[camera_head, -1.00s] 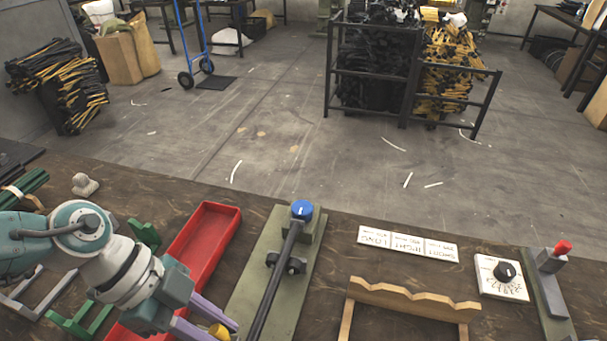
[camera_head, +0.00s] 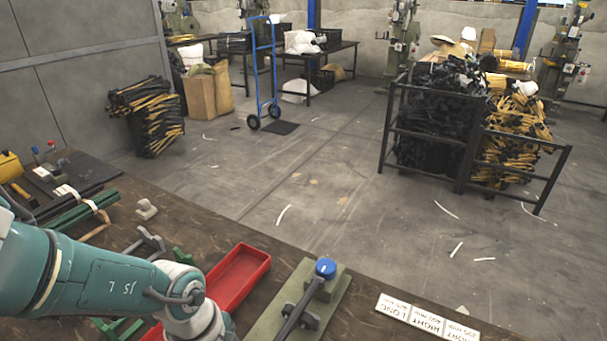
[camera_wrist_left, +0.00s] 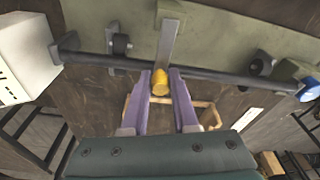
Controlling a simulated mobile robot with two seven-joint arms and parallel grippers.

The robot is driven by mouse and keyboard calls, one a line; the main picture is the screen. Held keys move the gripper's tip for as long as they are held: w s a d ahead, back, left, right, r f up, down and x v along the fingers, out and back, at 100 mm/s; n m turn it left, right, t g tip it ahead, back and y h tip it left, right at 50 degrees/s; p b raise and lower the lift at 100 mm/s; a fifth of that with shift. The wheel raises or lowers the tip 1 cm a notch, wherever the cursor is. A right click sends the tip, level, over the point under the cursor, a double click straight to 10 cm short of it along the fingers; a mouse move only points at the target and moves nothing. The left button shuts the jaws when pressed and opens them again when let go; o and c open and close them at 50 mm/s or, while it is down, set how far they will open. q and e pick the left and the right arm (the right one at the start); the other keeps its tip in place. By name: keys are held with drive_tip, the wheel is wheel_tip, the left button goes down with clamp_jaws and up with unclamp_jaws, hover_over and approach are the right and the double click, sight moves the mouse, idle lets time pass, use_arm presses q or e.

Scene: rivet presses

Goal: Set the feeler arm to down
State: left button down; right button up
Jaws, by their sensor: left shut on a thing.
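In the left wrist view, a flat grey bar (camera_wrist_left: 167,45) runs from a green-grey plate (camera_wrist_left: 225,32) across a long dark rod (camera_wrist_left: 215,77) to a yellow tip (camera_wrist_left: 160,84). This bar looks like the feeler arm. My left gripper (camera_wrist_left: 160,76) has its purple fingers shut on the yellow tip. The rod ends in a blue knob (camera_wrist_left: 308,91), which also shows in the head view (camera_head: 326,268). In the head view the left gripper is out of frame and only my arm shows. My right gripper is in neither view.
A red tray (camera_head: 240,277) lies left of the plate (camera_head: 335,293) on the brown bench. White label cards (camera_head: 428,318) lie to its right. Green bars (camera_head: 75,214) and a small grey block (camera_head: 147,209) are at the left. A wire cage (camera_head: 460,150) stands beyond on the floor.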

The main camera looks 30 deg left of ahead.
use_arm(q)
drive_tip(key=shift+f, duration=0.1)
idle(0.3)
drive_tip(key=c, duration=0.7)
unclamp_jaws()
drive_tip(key=r+p, duration=0.3)
drive_tip(key=a+r+p, duration=0.1)
drive_tip(key=r+p, duration=0.6)
drive_tip(key=shift+s+a, duration=0.2)
drive_tip(key=shift+a, duration=0.05)
drive_tip(key=shift+f, duration=0.1)
